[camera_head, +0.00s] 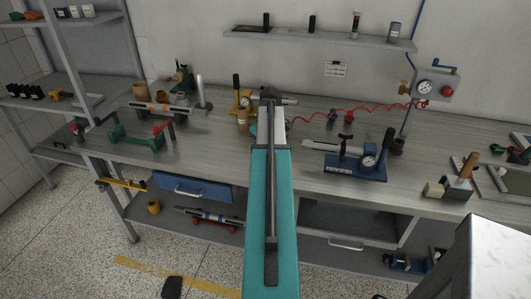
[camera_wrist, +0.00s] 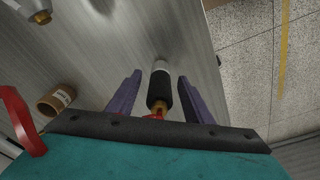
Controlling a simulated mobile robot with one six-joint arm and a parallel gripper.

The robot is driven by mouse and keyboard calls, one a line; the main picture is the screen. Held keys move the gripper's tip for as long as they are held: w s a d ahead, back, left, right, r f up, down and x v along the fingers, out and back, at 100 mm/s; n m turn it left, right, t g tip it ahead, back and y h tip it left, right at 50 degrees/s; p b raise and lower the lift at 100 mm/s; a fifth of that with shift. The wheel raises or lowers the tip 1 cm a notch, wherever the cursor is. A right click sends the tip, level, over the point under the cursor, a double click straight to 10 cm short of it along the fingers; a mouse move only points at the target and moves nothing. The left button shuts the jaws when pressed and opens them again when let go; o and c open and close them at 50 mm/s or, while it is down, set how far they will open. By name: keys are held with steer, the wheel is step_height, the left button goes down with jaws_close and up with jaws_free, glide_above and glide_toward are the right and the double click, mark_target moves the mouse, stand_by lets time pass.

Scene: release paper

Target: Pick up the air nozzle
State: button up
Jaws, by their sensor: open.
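The air nozzle (camera_wrist: 159,90) shows in the wrist view, with a pale tip, a black body and a brass fitting. A bit of red shows at its fitting end, partly hidden by my gripper's body. My gripper (camera_wrist: 160,76) is open, with one dark purple finger on each side of the nozzle. Gaps show between the nozzle and both fingers. The nozzle lies over the bench top near its edge. In the head view my teal arm covers this spot, and I cannot make out the nozzle or the fingers there.
The workbench (camera_head: 220,143) carries a blue-based tool (camera_head: 355,165) to the right and a green tool (camera_head: 138,138) to the left. A red coiled hose (camera_head: 375,112) runs toward the regulator (camera_head: 425,88). In the wrist view a brown labelled roll (camera_wrist: 56,99) stands left of the fingers.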

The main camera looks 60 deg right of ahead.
steer(key=shift+w+f, duration=0.1)
steer(key=shift+f, duration=0.65)
jaws_close()
